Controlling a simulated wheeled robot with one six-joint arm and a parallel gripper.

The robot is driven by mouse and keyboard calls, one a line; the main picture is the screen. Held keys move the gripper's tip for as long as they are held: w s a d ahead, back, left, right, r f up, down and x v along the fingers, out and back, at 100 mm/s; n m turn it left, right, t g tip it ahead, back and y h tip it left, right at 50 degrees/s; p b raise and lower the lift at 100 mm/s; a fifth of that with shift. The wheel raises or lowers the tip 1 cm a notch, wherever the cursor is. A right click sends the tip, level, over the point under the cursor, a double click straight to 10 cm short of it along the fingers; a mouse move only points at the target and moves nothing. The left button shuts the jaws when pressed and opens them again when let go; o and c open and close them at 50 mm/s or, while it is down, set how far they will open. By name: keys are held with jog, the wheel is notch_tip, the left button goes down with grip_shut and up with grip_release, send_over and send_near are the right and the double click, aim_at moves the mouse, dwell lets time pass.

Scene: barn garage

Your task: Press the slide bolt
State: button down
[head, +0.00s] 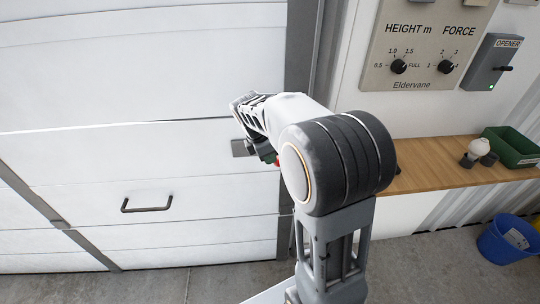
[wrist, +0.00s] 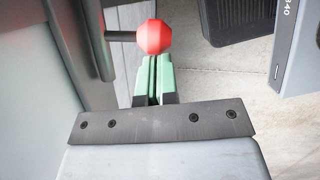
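The slide bolt shows in the wrist view as a red faceted knob (wrist: 153,37) on a dark rod. My gripper (wrist: 154,62) has two green fingers pressed close together, with only a thin line between them. The fingertips are right at the near side of the knob; I cannot tell whether they touch it. The knob is wider than the closed fingers and is not between them. In the head view my gripper (head: 264,152) is mostly hidden behind my arm, beside a grey plate (head: 240,148) at the door's right edge.
The white garage door (head: 120,170) has a dark handle (head: 147,205). On the right are a control panel (head: 425,45), an opener box (head: 491,62) and a wooden shelf (head: 430,165) with a green bin (head: 512,147). A blue bucket (head: 507,241) stands on the floor.

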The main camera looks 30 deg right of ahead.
jog(key=w+a+r+p, duration=0.1)
jog(key=a+r+p, duration=0.1)
jog(key=a+r, duration=0.5)
notch_tip(320, 180, up, 3)
jog(key=shift+r, duration=0.2)
jog(key=shift+d, duration=0.1)
dwell(0.5)
jog(key=s+a+f+m+t+y, duration=0.1)
jog(key=s+f+m+t, duration=0.1)
jog(key=s+m, duration=0.5)
jog(key=s+f+m+t+y+p, duration=0.1)
jog(key=s+f+m, duration=0.3)
jog(key=s+m, duration=0.4)
jog(key=shift+s+a+m+t+y, duration=0.3)
jog(key=shift+a+m+t+y, duration=0.15)
jog(key=shift+y, duration=0.35)
